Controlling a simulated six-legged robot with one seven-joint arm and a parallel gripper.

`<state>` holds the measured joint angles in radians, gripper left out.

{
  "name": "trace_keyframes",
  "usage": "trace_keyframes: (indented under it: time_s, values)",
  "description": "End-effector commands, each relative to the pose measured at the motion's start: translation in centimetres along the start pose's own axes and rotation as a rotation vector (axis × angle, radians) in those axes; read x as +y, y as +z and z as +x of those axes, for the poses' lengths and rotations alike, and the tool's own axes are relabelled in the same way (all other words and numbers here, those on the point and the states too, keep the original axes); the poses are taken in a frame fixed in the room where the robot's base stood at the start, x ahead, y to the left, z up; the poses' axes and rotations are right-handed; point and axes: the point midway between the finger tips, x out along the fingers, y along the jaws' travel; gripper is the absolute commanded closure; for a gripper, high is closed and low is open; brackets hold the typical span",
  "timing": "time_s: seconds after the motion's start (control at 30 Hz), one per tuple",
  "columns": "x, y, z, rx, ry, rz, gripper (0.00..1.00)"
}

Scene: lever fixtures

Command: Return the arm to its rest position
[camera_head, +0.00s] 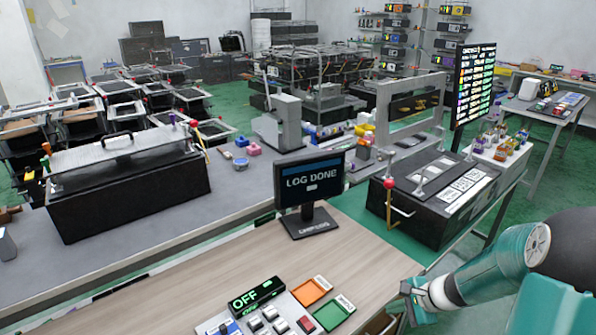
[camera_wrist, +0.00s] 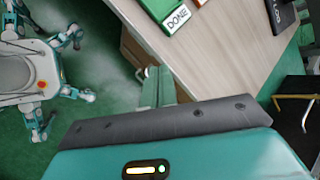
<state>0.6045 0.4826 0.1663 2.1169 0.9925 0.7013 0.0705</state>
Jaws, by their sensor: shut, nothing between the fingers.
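My teal arm reaches in from the lower right in the head view, over the right front edge of the wooden desk. My gripper (camera_head: 408,300) is at its end, low beside the desk. In the wrist view the two teal fingers of my gripper (camera_wrist: 158,85) lie close together, shut and empty. They point at the floor and desk side, apart from any fixture.
The wooden desk (camera_head: 190,280) holds a "LOG DONE" monitor (camera_head: 312,184), an "OFF" display box (camera_head: 257,294), an orange tray (camera_head: 311,291) and a green tray (camera_head: 334,314). Black lever fixtures stand at left (camera_head: 130,200) and right (camera_head: 430,215). Green floor is open at right.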

Motion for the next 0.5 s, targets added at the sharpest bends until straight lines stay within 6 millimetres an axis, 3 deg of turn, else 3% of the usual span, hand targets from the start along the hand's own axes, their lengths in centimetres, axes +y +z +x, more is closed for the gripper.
trace_keyframes:
  time_s: [0.03, 0.23, 0.5]
  values:
    - [-0.7, 1.9, -1.2, 0.013, 0.018, -0.082, 1.0]
    - [-1.5, 8.2, -5.5, 0.06, 0.102, -0.383, 1.0]
    - [-0.6, 15.7, -11.2, 0.144, 0.206, -0.761, 1.0]
